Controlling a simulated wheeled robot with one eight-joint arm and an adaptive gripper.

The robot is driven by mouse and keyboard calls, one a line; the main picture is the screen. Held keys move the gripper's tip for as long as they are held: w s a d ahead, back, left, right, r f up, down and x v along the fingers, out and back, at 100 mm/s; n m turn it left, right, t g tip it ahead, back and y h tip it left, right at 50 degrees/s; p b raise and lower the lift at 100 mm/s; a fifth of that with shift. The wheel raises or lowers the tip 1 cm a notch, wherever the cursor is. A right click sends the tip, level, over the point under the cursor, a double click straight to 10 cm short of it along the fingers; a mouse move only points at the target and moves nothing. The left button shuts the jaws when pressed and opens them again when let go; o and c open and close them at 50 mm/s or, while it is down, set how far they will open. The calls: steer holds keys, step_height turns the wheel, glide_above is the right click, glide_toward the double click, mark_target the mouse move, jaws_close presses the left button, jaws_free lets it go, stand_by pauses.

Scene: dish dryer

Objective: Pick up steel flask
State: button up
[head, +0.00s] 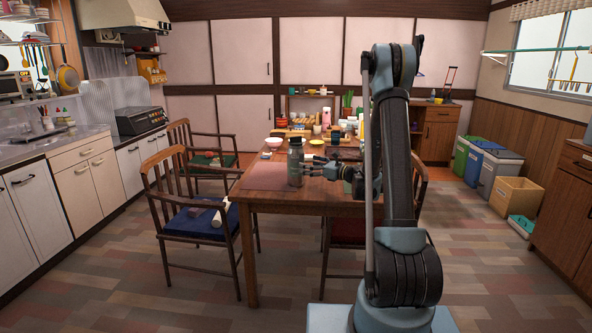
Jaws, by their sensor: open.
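A white bowl (274,142) sits behind the flask. Several bottles, cups and a plant crowd the table's far side. Chairs stand to the left, one with a blue cushion (200,222) holding items.

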mark_target(296, 162)
steer(key=shift+x, duration=3.7)
steer(key=shift+s+f, duration=0.1)
steer(key=shift+s, duration=0.05)
steer(key=shift+c, duration=0.2)
steer(key=c, duration=1.8)
